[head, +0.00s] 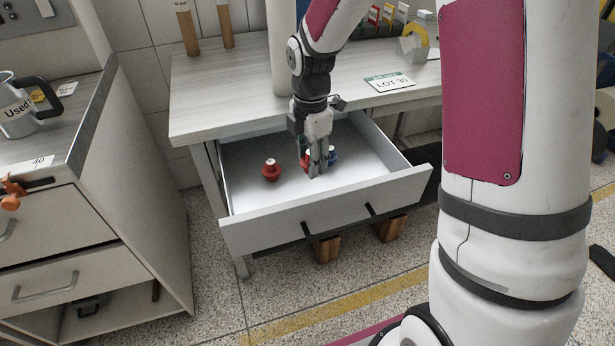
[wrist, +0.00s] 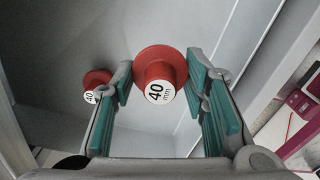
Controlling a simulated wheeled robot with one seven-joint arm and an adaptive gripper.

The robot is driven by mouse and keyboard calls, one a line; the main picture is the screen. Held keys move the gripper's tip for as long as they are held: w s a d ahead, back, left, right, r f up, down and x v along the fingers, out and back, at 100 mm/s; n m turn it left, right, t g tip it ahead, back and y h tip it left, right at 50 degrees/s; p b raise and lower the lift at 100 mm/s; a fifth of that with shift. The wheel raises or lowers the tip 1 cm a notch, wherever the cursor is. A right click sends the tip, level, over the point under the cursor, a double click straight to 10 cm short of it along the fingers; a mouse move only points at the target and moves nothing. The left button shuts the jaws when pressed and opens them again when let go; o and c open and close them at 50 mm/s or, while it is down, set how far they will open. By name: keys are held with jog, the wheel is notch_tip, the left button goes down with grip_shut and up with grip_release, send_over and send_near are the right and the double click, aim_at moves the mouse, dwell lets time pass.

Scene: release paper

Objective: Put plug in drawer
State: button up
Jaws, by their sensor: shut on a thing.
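The drawer (head: 340,210) under the grey table is pulled open. My gripper (head: 316,172) reaches down into it, with its fingers shut on a red plug (head: 306,160). In the wrist view, my gripper (wrist: 160,76) has its teal-padded fingers on either side of this plug (wrist: 172,62), whose white end reads "40 mm". In the head view my fingers hide much of it, and I cannot tell whether it touches the drawer floor. Another red plug (head: 271,171) stands apart on the drawer floor to the left; it also shows in the wrist view (wrist: 97,80).
A blue object (head: 332,155) sits in the drawer just right of my fingers. The drawer walls surround my gripper. The tabletop (head: 225,92) overhangs the drawer's back, with a "LOT 30" sign (head: 389,83) on it. A cabinet (head: 130,200) stands at the left.

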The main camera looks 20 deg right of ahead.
jog(key=shift+f+b, duration=0.65)
jog(key=shift+f, duration=2.75)
jog(key=shift+f, duration=0.1)
jog(key=o, duration=1.1)
notch_tip(320, 180, up, 12)
jog(key=p, duration=0.2)
jog(key=shift+r+p, duration=0.2)
jog(key=shift+p, duration=0.2)
